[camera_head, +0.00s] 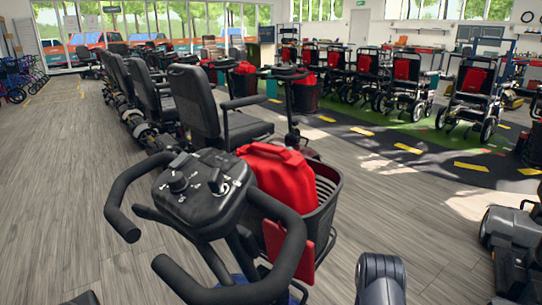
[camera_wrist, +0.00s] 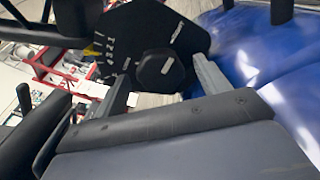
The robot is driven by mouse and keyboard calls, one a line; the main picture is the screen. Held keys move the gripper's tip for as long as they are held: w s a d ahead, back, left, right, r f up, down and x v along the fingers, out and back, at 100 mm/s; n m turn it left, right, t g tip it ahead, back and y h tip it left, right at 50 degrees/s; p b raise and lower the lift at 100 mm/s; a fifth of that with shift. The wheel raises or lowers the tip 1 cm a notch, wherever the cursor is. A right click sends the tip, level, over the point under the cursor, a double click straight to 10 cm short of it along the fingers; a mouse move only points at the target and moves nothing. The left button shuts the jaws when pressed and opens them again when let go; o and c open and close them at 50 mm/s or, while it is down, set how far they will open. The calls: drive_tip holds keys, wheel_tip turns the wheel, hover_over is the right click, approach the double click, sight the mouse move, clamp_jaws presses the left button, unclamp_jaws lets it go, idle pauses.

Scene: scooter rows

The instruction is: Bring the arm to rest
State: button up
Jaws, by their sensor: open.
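My gripper (camera_wrist: 160,67) shows in the wrist view with its two grey fingers apart. A black control panel with white markings and a round dial (camera_wrist: 155,70) fills the space beyond and between the fingers. I see nothing held, and cannot tell whether a finger touches the panel. In the head view, a scooter stands close in front, with its black control panel (camera_head: 203,186) and looped handlebars (camera_head: 285,262). A part of my arm (camera_head: 381,279) shows at the bottom, right of the handlebars. The gripper itself is not visible in the head view.
A red container (camera_head: 280,178) sits in the scooter's black basket (camera_head: 325,200). A row of scooters (camera_head: 150,95) runs back on the left. Wheelchairs (camera_head: 408,85) line the right. Another dark scooter part (camera_head: 515,240) stands at the right edge. Grey floor (camera_head: 60,190) is free on the left.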

drive_tip(key=p+v, duration=0.2)
drive_tip(key=v, duration=0.7)
drive_tip(key=shift+s+d+r, duration=0.1)
drive_tip(key=b+x, duration=0.2)
drive_tip(key=x, duration=0.8)
drive_tip(key=shift+f+b, duration=0.2)
drive_tip(key=shift+b, duration=0.2)
drive_tip(key=shift+a+r, duration=0.2)
drive_tip(key=shift+a, duration=0.1)
drive_tip(key=n+p, duration=0.1)
drive_tip(key=n, duration=0.2)
drive_tip(key=n+p, duration=0.2)
drive_tip(key=n, duration=0.2)
drive_tip(key=shift+r, duration=0.1)
drive_tip(key=p+v, duration=0.2)
drive_tip(key=v, duration=0.9)
drive_tip(key=shift+a+m, duration=0.1)
drive_tip(key=shift+m, duration=0.3)
